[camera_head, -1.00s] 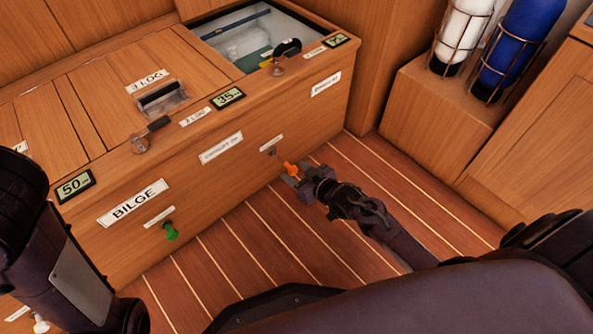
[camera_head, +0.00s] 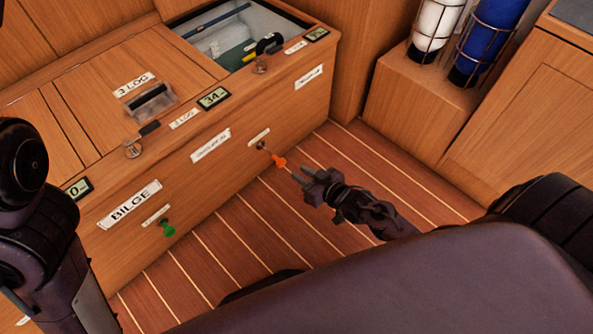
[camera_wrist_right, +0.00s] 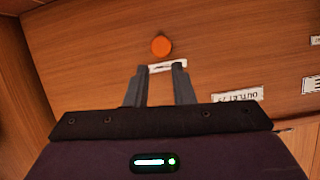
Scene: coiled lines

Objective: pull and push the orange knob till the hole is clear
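The orange knob (camera_head: 279,161) sticks out from the chest's wooden front on a thin rod, below a small white label. It also shows in the right wrist view (camera_wrist_right: 161,46), seen end-on beyond my fingers. My right gripper (camera_head: 298,179) is in front of the knob, apart from it, with nothing between its fingers. In the right wrist view its two fingers (camera_wrist_right: 160,71) stand apart with a clear gap. My left arm is at the left edge; its gripper is not in view. I cannot make out the hole's inside.
The wooden chest (camera_head: 225,150) carries a green knob (camera_head: 167,228), a BILGE label (camera_head: 130,204), a display reading 34 (camera_head: 213,98) and a clear-lidded bin (camera_head: 240,35). Caged white (camera_head: 438,25) and blue (camera_head: 487,40) bottles stand right. The striped floor (camera_head: 350,160) is clear.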

